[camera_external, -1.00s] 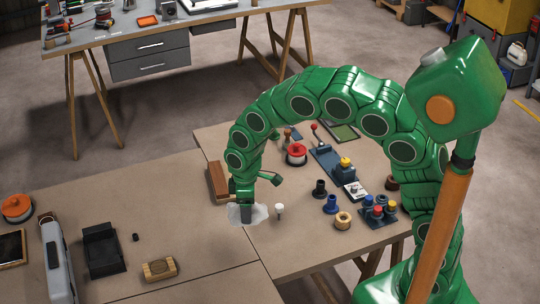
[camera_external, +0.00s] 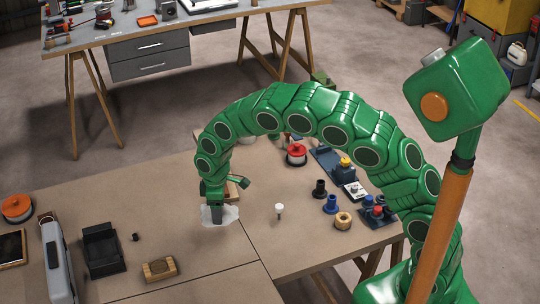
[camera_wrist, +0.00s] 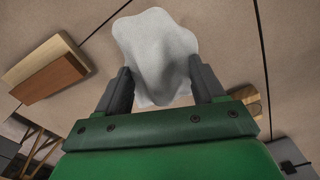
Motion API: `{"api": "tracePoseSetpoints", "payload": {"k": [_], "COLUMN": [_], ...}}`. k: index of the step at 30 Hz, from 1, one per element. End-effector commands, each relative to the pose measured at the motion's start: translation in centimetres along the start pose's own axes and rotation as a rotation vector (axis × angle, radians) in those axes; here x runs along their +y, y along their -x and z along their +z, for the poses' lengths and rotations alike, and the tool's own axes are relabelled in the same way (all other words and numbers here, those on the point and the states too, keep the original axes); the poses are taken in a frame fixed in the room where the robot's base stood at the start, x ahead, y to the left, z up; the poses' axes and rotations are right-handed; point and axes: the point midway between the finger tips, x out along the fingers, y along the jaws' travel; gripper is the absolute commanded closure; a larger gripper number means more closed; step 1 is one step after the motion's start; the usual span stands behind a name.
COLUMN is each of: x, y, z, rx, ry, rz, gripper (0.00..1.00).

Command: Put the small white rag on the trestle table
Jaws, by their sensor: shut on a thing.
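The small white rag (camera_external: 233,213) is pinched in my gripper (camera_external: 217,222), which points downward. In the wrist view, the rag (camera_wrist: 155,45) bulges between the two dark fingers of my gripper (camera_wrist: 155,78) and spreads out past their tips. The rag is over the near brown worktop (camera_external: 180,240), close to the seam between its two sections. Whether its lower edge touches the top I cannot tell. Another table (camera_external: 150,43) on wooden trestles, with drawers and tools, stands at the back.
A wooden block (camera_wrist: 50,75) lies close by the rag. A black holder (camera_external: 103,248) and a wooden piece (camera_external: 160,269) lie to the left.

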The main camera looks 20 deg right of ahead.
Motion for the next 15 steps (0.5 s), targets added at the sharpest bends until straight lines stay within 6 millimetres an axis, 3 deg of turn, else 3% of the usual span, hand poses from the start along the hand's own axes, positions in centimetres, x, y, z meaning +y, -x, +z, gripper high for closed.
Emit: {"api": "tracePoseSetpoints", "payload": {"k": [9, 15], "x": [1.2, 1.5], "y": [-3.0, -3.6], "z": [-2.0, -2.7], "rx": [-0.001, 0.001], "ry": [0.000, 0.001], "rz": [-0.001, 0.001], "gripper": [0.61, 0.61]}}
